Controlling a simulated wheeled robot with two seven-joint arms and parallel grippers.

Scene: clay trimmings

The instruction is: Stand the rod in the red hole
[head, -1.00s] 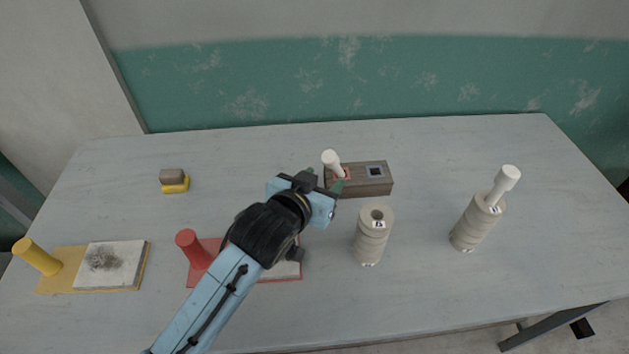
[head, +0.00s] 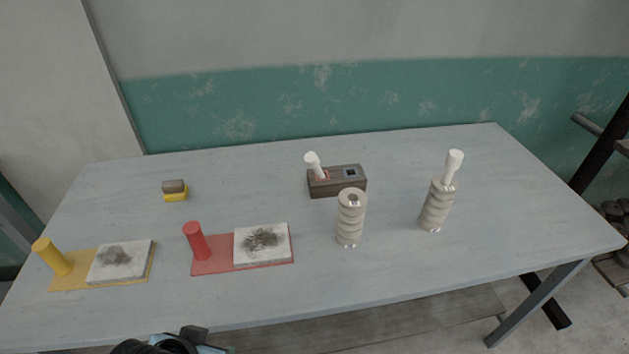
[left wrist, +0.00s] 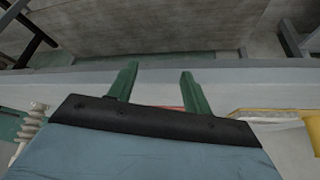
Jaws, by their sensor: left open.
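A white rod (head: 313,160) stands, leaning a little, in the red-marked hole (head: 321,176) of a dark wooden block (head: 352,184) at the back middle of the table. The block's other, dark-marked hole (head: 350,173) is empty. My left gripper shows open and empty in the left wrist view (left wrist: 158,82), over the table's front edge. In the head view only part of my left arm shows at the bottom edge, away from the block. My right gripper is not in view.
Two ribbed beige cylinders stand right of centre, one with an open top (head: 350,218), one holding a white rod (head: 453,167). A red board (head: 215,262) and a yellow board (head: 75,276) bear posts and pale slabs. A small brown-yellow block (head: 175,191) lies back left.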

